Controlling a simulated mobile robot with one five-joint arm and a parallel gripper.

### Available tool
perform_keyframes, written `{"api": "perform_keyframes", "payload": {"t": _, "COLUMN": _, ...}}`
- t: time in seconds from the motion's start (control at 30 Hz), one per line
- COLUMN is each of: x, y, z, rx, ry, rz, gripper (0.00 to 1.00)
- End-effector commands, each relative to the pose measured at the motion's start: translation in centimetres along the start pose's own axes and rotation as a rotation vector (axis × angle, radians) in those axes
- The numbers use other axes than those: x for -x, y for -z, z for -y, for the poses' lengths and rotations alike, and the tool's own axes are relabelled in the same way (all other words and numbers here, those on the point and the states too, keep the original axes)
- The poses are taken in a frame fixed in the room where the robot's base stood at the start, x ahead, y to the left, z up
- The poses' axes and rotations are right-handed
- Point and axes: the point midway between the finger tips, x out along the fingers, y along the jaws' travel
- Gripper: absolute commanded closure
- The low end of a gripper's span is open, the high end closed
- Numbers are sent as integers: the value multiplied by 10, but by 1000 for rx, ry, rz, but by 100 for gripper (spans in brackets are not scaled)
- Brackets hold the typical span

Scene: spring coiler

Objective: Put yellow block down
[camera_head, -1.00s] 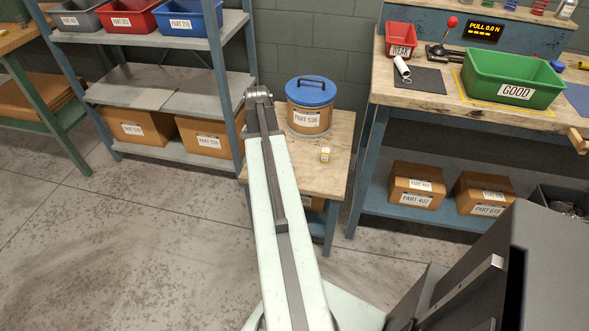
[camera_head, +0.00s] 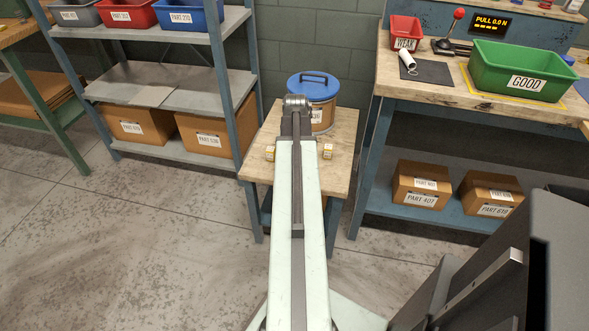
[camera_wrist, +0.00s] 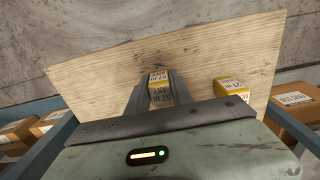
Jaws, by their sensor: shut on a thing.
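The yellow block (camera_wrist: 158,77), with white labels, is between the two dark fingers of my gripper (camera_wrist: 158,92) in the wrist view. My gripper is shut on it, over the small wooden table (camera_wrist: 110,76). I cannot tell whether the block touches the tabletop. In the head view my arm hides both the gripper and the held block.
A second yellow-labelled block (camera_wrist: 230,90) stands to the right in the wrist view. The front tabletop is clear.

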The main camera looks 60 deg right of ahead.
Motion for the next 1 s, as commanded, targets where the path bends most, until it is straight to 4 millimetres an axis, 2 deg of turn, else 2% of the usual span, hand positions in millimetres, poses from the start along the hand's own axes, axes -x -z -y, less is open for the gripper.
{"api": "perform_keyframes", "payload": {"t": 0.23, "x": -4, "y": 0, "z": 0, "rx": -1, "ry": 0, "rz": 0, "gripper": 100}}
{"api": "perform_keyframes", "payload": {"t": 0.27, "x": -2, "y": 0, "z": 0, "rx": -1, "ry": 0, "rz": 0, "gripper": 65}}
{"api": "perform_keyframes", "payload": {"t": 0.3, "x": -2, "y": 0, "z": 0, "rx": -1, "ry": 0, "rz": 0, "gripper": 54}}
{"api": "perform_keyframes", "payload": {"t": 0.33, "x": -2, "y": 0, "z": 0, "rx": -1, "ry": 0, "rz": 0, "gripper": 52}}
{"api": "perform_keyframes", "payload": {"t": 0.73, "x": 4, "y": 0, "z": 0, "rx": -1, "ry": 0, "rz": 0, "gripper": 52}}
{"api": "perform_keyframes", "payload": {"t": 0.87, "x": 20, "y": 0, "z": 0, "rx": -1, "ry": 0, "rz": 0, "gripper": 52}}
{"api": "perform_keyframes", "payload": {"t": 1.0, "x": 47, "y": 0, "z": 0, "rx": -1, "ry": 0, "rz": 0, "gripper": 52}}
